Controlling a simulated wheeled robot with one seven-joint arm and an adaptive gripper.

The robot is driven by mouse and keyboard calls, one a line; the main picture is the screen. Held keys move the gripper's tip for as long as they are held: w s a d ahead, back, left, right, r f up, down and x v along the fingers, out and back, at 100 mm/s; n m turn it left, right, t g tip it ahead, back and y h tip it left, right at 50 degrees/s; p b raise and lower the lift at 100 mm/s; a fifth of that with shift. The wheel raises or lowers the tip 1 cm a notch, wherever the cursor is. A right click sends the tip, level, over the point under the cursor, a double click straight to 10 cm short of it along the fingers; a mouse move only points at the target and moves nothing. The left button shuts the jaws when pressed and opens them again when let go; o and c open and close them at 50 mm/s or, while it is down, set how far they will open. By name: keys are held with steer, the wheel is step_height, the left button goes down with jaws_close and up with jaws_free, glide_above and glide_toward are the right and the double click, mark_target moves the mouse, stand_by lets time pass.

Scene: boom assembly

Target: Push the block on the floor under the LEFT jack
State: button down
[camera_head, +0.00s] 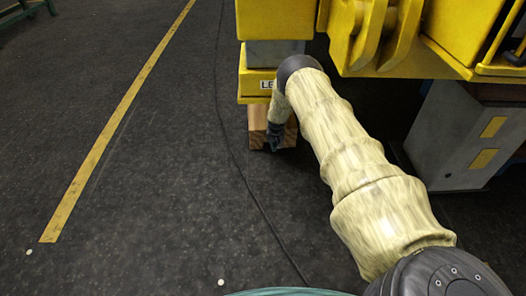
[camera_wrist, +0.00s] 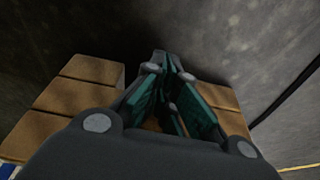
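My gripper (camera_head: 275,138) points down at the block's near side, and my arm hides part of the jack and block. In the wrist view the block's brown wood shows left (camera_wrist: 70,98) and right (camera_wrist: 217,96) of my gripper (camera_wrist: 166,62). The teal-padded fingers converge with their tips together and hold nothing visible. I cannot tell whether the fingers touch the block or how far under the jack it sits.
A yellow floor line (camera_head: 120,115) runs along the left, and a thin dark cable (camera_head: 250,190) crosses the floor. A grey box-like support (camera_head: 455,140) with yellow patches stands right, under the yellow machine (camera_head: 440,60). Floor left of the jack is clear.

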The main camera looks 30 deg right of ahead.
steer(key=shift+w+r, duration=0.2)
steer(key=shift+w, duration=0.1)
steer(key=shift+s+a+r+p, duration=0.1)
steer(key=shift+s+a+p, duration=0.15)
steer(key=shift+s+p, duration=0.2)
steer(key=s+p, duration=0.1)
steer(key=s+a+p, duration=0.1)
steer(key=s, duration=0.1)
steer(key=shift+a, duration=0.2)
steer(key=p+v, duration=0.4)
steer(key=v, duration=0.5)
steer(key=shift+r+p, duration=0.3)
steer(key=shift+p, duration=0.1)
